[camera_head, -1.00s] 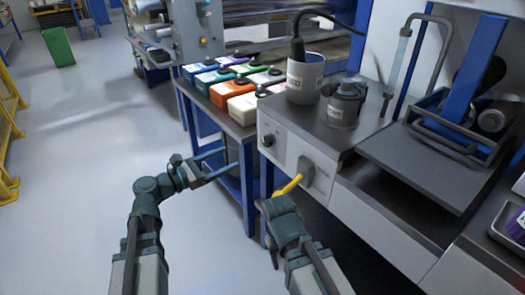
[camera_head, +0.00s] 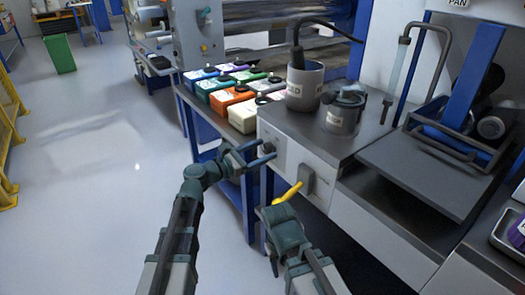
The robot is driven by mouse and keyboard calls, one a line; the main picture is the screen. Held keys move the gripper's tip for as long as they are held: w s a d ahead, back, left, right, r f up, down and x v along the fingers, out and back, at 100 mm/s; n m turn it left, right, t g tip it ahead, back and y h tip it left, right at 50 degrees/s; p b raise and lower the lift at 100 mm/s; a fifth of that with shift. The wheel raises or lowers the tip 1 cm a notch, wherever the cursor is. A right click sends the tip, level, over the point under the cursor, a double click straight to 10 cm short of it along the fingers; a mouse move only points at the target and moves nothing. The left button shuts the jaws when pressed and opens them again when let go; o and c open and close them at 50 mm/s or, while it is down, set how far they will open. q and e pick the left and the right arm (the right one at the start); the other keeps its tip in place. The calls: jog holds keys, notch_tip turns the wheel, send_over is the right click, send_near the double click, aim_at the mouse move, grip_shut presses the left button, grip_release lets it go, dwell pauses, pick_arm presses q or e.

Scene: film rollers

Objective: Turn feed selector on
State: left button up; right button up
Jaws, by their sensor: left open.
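A grey-white machine front (camera_head: 288,150) carries a small dark round knob (camera_head: 268,147) near its left end and a grey block-shaped fitting (camera_head: 307,180) to the right. No label shows which one is the feed selector. My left gripper (camera_head: 267,154) is open, its fingertips at the knob and partly covering it; I cannot tell whether they touch it. My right gripper (camera_head: 279,208) is below the grey fitting. A yellow curved piece (camera_head: 288,192) shows at its tip. Whether its jaws are shut on that piece is unclear.
A labelled grey pot (camera_head: 304,86) and a lidded grey can (camera_head: 342,112) stand on the machine top. Several coloured containers (camera_head: 232,97) sit on the blue-legged table at its left. A dark tray (camera_head: 420,172) lies to the right. The floor (camera_head: 90,190) at left is clear.

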pick_arm(q)
jog(key=shift+w+d, duration=0.1)
jog(key=shift+d, duration=0.05)
grip_shut()
dwell(0.4)
jog(key=shift+m, duration=0.3)
jog(key=m, duration=0.5)
jog(key=shift+m, duration=0.4)
jog(key=m, duration=0.5)
jog(key=shift+m, duration=0.4)
